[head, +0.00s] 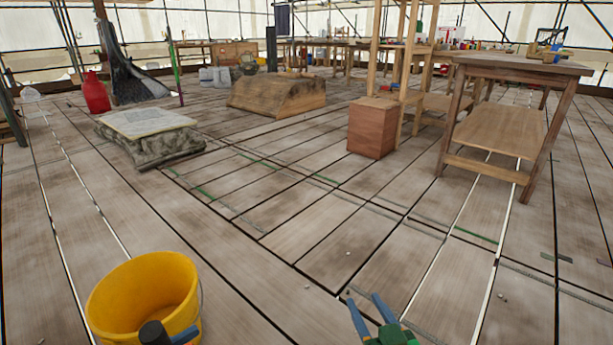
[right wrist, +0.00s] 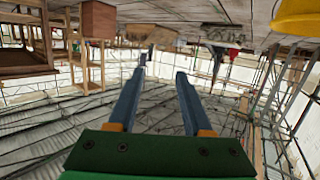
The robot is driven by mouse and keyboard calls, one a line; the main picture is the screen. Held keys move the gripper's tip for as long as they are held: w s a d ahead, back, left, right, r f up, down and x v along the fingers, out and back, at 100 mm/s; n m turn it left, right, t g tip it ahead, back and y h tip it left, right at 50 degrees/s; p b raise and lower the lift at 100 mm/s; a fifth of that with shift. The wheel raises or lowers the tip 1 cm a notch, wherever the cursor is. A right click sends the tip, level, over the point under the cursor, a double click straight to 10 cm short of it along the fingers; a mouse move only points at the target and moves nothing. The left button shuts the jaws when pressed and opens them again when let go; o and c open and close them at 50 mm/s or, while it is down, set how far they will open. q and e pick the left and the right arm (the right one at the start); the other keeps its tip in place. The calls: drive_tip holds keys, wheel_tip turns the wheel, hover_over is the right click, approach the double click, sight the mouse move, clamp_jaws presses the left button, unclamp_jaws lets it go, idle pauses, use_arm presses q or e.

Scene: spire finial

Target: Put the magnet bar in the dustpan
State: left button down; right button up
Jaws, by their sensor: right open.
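I cannot make out a magnet bar or a dustpan in either view. Small items (head: 548,52) lie on the near wooden table at the right, too small to name. My right gripper (head: 366,300) is at the bottom centre of the head view, its two blue fingers apart with nothing between them. It also shows open and empty in the right wrist view (right wrist: 162,80). Part of my left gripper (head: 185,336) shows at the bottom, in front of the yellow bucket; its fingers are mostly cut off by the frame edge.
The yellow bucket (head: 105,312) stands at the lower left. A wooden table (head: 515,66) stands at the right, a reddish box (head: 371,132) left of it. A covered stack (head: 150,150) and a wooden mound (head: 275,98) lie farther back. The middle plank floor is clear.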

drive_tip(key=s+d+f+g+h+p, duration=0.1)
drive_tip(key=s+d+f+g+p, duration=0.2)
drive_tip(key=s+f+g, duration=0.6)
drive_tip(key=s+d+f+g+h+p, duration=0.25)
drive_tip(key=s+f, duration=0.45)
drive_tip(key=s, duration=0.6)
use_arm(q)
wheel_tip(320, 180, up, 47)
drive_tip(key=s+d+m+g+h+p, duration=0.1)
drive_tip(key=s+d+p, duration=0.1)
drive_tip(key=p, duration=3.6)
drive_tip(key=shift+f+p, duration=0.2)
drive_tip(key=shift+p, duration=0.2)
use_arm(e)
drive_tip(key=s+d+r+g, duration=0.1)
drive_tip(key=s+r, duration=0.6)
drive_tip(key=r, duration=0.3)
drive_tip(key=s+d+r+g, duration=0.1)
drive_tip(key=s+r, duration=0.6)
drive_tip(key=r, duration=0.4)
drive_tip(key=shift+s+g, duration=0.15)
drive_tip(key=shift+g, duration=0.2)
use_arm(q)
drive_tip(key=shift+d, duration=0.1)
use_arm(e)
drive_tip(key=shift+d+y, duration=0.1)
drive_tip(key=shift+y, duration=0.15)
